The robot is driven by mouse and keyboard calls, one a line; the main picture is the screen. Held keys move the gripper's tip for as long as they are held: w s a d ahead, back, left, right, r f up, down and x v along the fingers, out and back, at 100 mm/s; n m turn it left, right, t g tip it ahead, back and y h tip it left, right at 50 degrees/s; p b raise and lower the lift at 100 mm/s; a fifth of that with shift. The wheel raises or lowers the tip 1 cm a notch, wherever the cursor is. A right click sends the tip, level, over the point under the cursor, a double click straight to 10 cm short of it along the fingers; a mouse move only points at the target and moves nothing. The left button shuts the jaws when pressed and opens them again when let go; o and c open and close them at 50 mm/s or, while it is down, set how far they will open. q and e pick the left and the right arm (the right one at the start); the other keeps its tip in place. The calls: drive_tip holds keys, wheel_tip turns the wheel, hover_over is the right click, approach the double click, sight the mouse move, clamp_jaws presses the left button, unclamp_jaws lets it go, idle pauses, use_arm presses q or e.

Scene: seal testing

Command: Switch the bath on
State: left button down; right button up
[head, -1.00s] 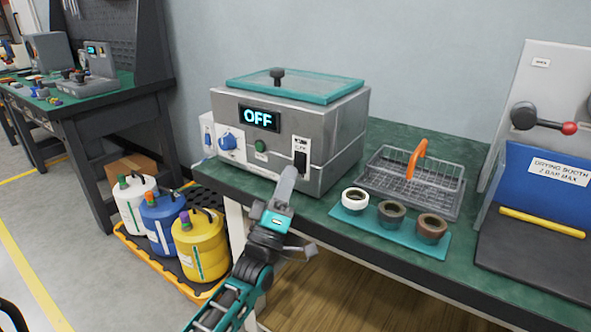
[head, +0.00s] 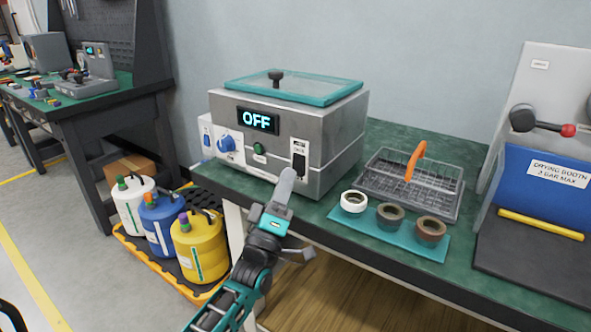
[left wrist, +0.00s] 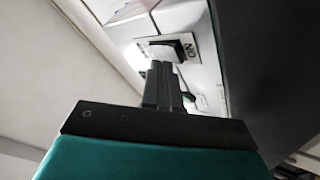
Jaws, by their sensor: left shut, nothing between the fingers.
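The bath (head: 285,140) is a grey metal box with a teal lid (head: 295,86), standing on the green bench. My right gripper is not in view.
A blue knob (head: 226,143) and a green button (head: 259,150) are on the bath's front. A wire basket (head: 440,190) and a teal mat (head: 345,226) with three rings lie to the right. Bottles stand on an orange-edged tray (head: 150,256) at the lower left.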

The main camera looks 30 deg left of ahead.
use_arm(q)
drive_tip(key=shift+w+d+r, duration=0.1)
drive_tip(key=shift+w+d, duration=0.1)
drive_tip(key=shift+s+p, duration=0.65)
drive_tip(key=shift+p, duration=0.2)
drive_tip(key=shift+s+a+r+p, duration=0.15)
drive_tip(key=shift+s+p, duration=0.2)
drive_tip(key=shift+s, duration=0.55)
drive_tip(key=shift+s+a+p, duration=0.15)
drive_tip(key=shift+s+p, duration=0.15)
drive_tip(key=shift+s, duration=0.55)
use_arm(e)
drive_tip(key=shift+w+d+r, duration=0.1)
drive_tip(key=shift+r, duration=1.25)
use_arm(q)
drive_tip(key=s+d+f+m+g+h+p, duration=0.4)
drive_tip(key=s+d+f+m+g+p, duration=0.7)
drive_tip(key=s+f+m+g, duration=0.3)
drive_tip(key=s+d+m, duration=0.1)
drive_tip(key=s, duration=0.1)
drive_tip(key=shift+s+d+m+g+h, duration=0.2)
drive_tip(key=shift+s+m+g+h, duration=0.1)
drive_tip(key=shift+s+m, duration=0.1)
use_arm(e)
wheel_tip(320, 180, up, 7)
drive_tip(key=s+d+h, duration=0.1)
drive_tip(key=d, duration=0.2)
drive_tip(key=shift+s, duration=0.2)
